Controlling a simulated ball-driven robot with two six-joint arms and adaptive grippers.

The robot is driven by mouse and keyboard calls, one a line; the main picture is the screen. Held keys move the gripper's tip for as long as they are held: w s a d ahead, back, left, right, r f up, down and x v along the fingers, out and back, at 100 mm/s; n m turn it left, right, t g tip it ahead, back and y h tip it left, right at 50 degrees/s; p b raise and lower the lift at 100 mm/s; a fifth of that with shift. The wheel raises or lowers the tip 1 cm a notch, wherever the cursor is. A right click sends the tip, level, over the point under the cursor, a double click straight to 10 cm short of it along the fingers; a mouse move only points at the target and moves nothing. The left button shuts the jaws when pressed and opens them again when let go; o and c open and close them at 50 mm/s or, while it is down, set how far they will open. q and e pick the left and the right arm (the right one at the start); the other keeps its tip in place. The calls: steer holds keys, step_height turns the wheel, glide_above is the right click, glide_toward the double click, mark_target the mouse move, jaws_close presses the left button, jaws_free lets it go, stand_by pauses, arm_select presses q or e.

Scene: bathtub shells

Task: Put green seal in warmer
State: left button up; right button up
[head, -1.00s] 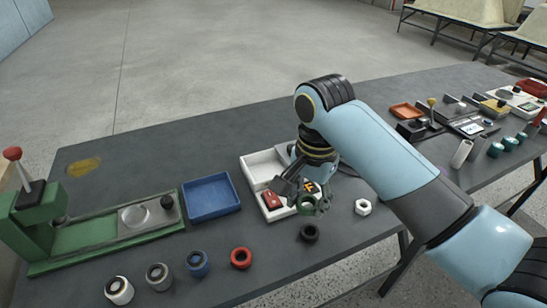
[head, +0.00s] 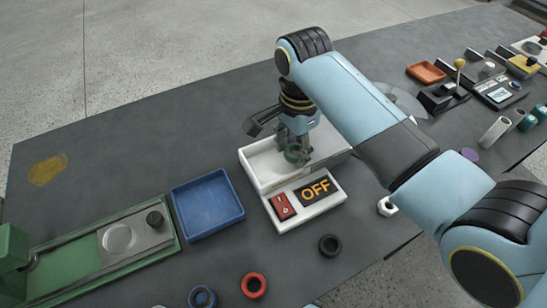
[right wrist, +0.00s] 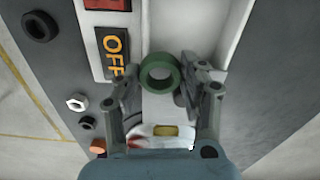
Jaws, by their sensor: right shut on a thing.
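The green seal (head: 292,156) is a dark green ring. My right gripper (head: 298,150) is shut on it, with a finger on each side; the seal also shows in the right wrist view (right wrist: 146,74) between the fingers of the right gripper (right wrist: 155,90). The warmer (head: 256,173) is a white box with an open basin, a red rocker switch (head: 282,206) and a display (head: 316,190) reading OFF. The seal is over or inside the basin; its exact height is unclear. My gripper and arm hide part of the basin. My left gripper is not in view.
A blue tray (head: 207,228) stands left of the warmer, beside a green fixture (head: 85,262). A black ring (head: 330,245), a red ring (head: 254,285) and a blue ring (head: 202,297) lie in front. A white hex nut (head: 387,206) is at the right.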

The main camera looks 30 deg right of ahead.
mark_target(273, 168)
steer(key=w+a+f, duration=0.2)
steer(key=w, duration=0.1)
steer(key=shift+w+a+f, duration=0.3)
steer(key=shift+f, duration=0.1)
steer(key=shift+w+f, duration=0.1)
steer(key=shift+f, duration=0.05)
step_height(273, 168, down, 3)
steer(key=shift+a+f, duration=0.1)
steer(key=shift+f, duration=0.35)
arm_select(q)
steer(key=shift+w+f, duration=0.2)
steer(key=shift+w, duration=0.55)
arm_select(e)
steer(key=shift+f+b, duration=0.15)
steer(key=shift+b, duration=0.15)
steer(key=o, duration=0.7)
steer(key=shift+c, duration=0.2)
